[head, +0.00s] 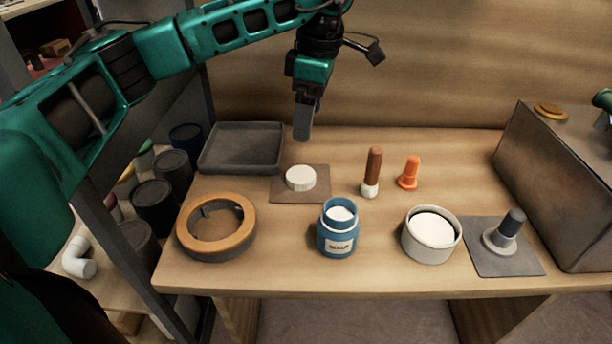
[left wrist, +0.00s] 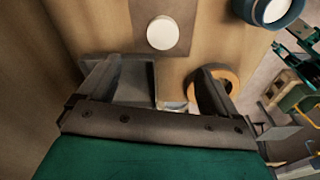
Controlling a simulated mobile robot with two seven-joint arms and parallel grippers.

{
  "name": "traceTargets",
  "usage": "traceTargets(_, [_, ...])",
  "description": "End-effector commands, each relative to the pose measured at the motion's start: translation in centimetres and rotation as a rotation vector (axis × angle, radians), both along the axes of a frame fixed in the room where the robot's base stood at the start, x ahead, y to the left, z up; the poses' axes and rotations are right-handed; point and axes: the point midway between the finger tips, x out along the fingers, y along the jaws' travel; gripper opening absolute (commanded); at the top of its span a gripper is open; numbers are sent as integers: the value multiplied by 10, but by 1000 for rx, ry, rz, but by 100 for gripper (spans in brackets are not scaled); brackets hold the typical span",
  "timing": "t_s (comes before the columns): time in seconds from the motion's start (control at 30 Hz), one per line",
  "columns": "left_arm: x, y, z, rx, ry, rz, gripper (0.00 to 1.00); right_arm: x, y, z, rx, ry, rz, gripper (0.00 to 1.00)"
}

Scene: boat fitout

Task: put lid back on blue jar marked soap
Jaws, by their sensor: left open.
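The blue jar (head: 338,230) marked SOAP stands upright and uncovered near the front middle of the bench, with white contents showing in its mouth. Part of it shows at the top right of the left wrist view (left wrist: 268,12). A round white lid (head: 300,178) lies flat on a brown square mat (head: 286,195) behind and left of the jar. It also shows in the left wrist view (left wrist: 163,33). My left gripper (head: 302,134) is above the bench, behind the lid and apart from it. It is open and empty. My right gripper is not in view.
A dark tray (head: 242,148) and an orange-brown ring (head: 215,226) are on the left. A brown-handled brush (head: 373,170), orange plug (head: 410,172), white-filled bowl (head: 431,234) and grey mat with a stoppered piece (head: 505,240) are right. A large box (head: 560,185) stands far right.

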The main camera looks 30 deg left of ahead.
Motion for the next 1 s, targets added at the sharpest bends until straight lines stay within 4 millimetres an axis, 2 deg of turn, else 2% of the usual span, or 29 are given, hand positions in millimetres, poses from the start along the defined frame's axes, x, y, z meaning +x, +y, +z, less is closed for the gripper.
traceTargets(0.27, [0,0,-5,-3,1,0,92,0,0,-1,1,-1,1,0])
traceTargets(0.53, [-3,5,-53,-2,3,0,92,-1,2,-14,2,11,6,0])
traceTargets(0.7, [-4,7,-74,-4,2,-2,92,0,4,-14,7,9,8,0])
traceTargets(1.0, [-4,7,-77,-4,1,-1,92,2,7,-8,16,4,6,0])
